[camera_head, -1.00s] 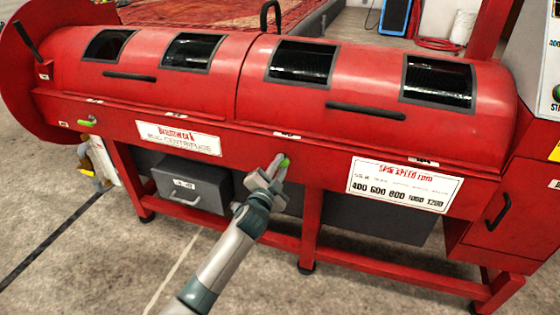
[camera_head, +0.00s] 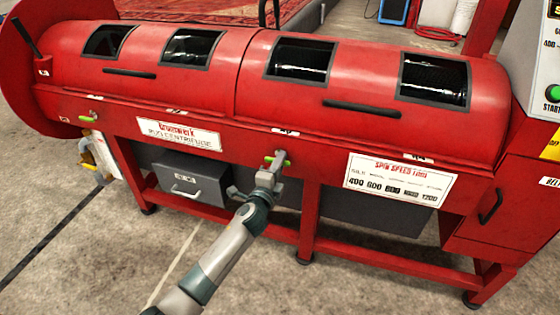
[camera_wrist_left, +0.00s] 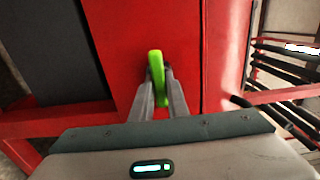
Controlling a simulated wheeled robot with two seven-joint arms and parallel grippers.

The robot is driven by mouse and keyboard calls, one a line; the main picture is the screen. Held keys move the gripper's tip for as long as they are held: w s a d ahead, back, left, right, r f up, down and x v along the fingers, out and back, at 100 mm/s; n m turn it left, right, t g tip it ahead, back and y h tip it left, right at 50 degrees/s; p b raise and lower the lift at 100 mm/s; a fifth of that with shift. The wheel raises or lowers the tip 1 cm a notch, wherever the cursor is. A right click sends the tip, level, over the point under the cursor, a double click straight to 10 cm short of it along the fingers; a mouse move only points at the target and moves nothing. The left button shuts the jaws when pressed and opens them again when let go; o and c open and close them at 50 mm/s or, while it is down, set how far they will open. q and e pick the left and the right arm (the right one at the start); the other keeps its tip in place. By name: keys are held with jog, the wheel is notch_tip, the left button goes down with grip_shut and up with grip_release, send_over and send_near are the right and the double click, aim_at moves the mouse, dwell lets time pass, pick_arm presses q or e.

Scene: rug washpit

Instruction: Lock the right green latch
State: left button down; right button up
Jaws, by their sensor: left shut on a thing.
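The red centrifuge (camera_head: 320,130) carries two green latches on its front. The right green latch (camera_head: 287,162) is at the middle of the front, partly hidden by my left gripper (camera_head: 274,160). My left gripper is shut on this latch. In the left wrist view, the green latch (camera_wrist_left: 156,68) stands upright between the fingertips (camera_wrist_left: 158,82), against the red panel. The left green latch (camera_head: 91,124) is at the far left of the front and lies roughly level. My right gripper is not in view.
Two closed lids with black handles (camera_head: 361,108) top the machine. A grey box (camera_head: 192,181) is under it, left of my forearm. A red leg (camera_head: 309,215) stands right of the gripper. The concrete floor in front is clear.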

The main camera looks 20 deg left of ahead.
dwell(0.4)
pick_arm(q)
jog(key=c, duration=1.7)
grip_release()
